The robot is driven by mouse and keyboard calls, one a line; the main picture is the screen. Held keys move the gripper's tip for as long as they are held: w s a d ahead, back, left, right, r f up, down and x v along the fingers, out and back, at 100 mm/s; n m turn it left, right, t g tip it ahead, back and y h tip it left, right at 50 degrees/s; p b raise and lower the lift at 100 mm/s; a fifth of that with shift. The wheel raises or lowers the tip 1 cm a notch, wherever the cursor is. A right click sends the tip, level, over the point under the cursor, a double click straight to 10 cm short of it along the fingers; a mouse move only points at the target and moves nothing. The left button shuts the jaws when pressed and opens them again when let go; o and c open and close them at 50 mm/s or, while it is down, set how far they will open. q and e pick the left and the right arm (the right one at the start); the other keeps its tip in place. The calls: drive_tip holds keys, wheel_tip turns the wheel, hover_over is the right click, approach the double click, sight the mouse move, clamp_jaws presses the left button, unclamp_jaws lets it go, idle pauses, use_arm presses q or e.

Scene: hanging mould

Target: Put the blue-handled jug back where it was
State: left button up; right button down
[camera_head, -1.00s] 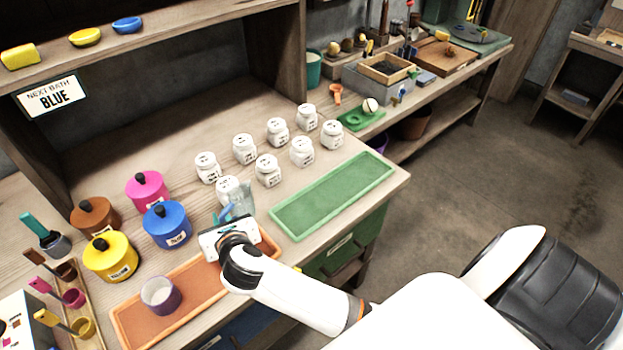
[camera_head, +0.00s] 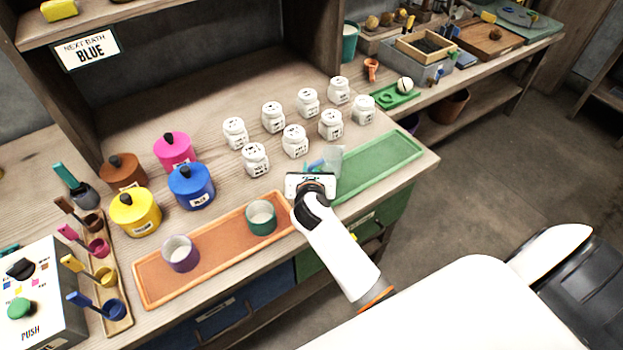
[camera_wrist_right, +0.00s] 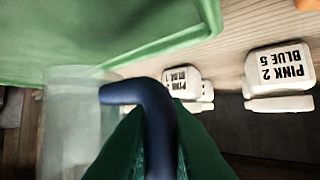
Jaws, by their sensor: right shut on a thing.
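The jug (camera_head: 331,157) is clear, with a blue handle (camera_wrist_right: 150,105). My right gripper (camera_head: 315,170) is shut on the handle, its green fingers on both sides of it in the right wrist view. In the head view the jug is at the left end of the green tray (camera_head: 385,166), right of the orange tray (camera_head: 215,245). The gripper partly hides it. In the right wrist view the clear jug body (camera_wrist_right: 75,120) is left of the handle, beside the green tray's edge (camera_wrist_right: 150,45). I cannot tell whether the jug touches the tray. My left gripper is not in view.
White labelled jars (camera_head: 295,140) stand in rows just behind the jug. The orange tray holds a purple cup (camera_head: 181,253) and a teal cup (camera_head: 261,217). Lidded pots, including a blue one (camera_head: 191,187), stand to the left. The green tray's right part is bare.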

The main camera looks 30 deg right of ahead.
drive_tip(key=shift+f+b, duration=0.35)
drive_tip(key=shift+f, duration=1.45)
drive_tip(key=shift+f, duration=0.15)
drive_tip(key=c, duration=1.5)
unclamp_jaws()
drive_tip(key=shift+o, duration=0.2)
drive_tip(key=shift+r, duration=0.2)
drive_tip(key=v, duration=1.2)
